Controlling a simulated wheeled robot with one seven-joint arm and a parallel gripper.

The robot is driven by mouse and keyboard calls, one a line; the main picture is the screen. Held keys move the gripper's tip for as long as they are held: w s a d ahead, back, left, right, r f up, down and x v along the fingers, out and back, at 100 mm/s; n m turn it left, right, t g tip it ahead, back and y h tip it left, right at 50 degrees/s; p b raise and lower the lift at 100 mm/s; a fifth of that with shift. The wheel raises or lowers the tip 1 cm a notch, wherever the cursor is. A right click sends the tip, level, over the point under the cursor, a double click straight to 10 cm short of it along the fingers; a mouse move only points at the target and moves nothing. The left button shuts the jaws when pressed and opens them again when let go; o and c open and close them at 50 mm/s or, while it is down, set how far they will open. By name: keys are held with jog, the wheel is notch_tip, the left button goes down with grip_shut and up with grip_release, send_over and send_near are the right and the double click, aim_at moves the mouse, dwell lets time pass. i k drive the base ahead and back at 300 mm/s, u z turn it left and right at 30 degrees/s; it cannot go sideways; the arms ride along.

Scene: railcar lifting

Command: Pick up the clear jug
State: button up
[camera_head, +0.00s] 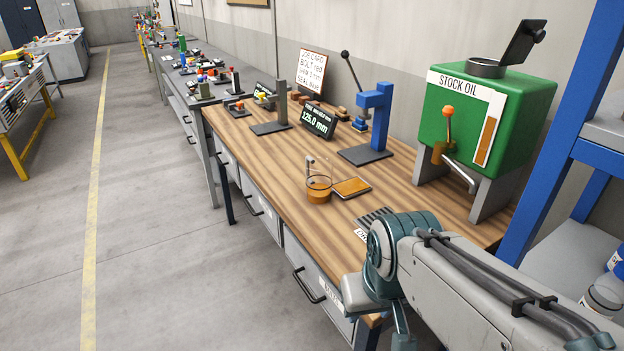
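The clear jug (319,191) stands upright on the wooden workbench, near its front edge. It looks like a short transparent vessel with amber liquid inside. A small pale upright piece shows at its back left rim; I cannot tell whether it belongs to the jug. My arm reaches in from the lower right, and its teal joint is in front of and to the right of the jug, apart from it. My gripper's fingers do not show.
A brown square pad (351,187) lies right of the jug. A green stock oil tank (490,120) with a tap stands at the right. A blue press (373,120) and a 125.0 mm display (318,121) stand behind. A blue rack (565,120) borders the right.

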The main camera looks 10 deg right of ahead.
aim_at(316, 178)
jog(key=k, duration=1.1)
jog(key=u, duration=0.7)
jog(key=i, duration=0.8)
jog(key=u, duration=0.6)
jog(key=i, duration=1.05)
jog(key=z, duration=0.9)
jog(key=i, duration=0.5)
jog(key=z, duration=0.4)
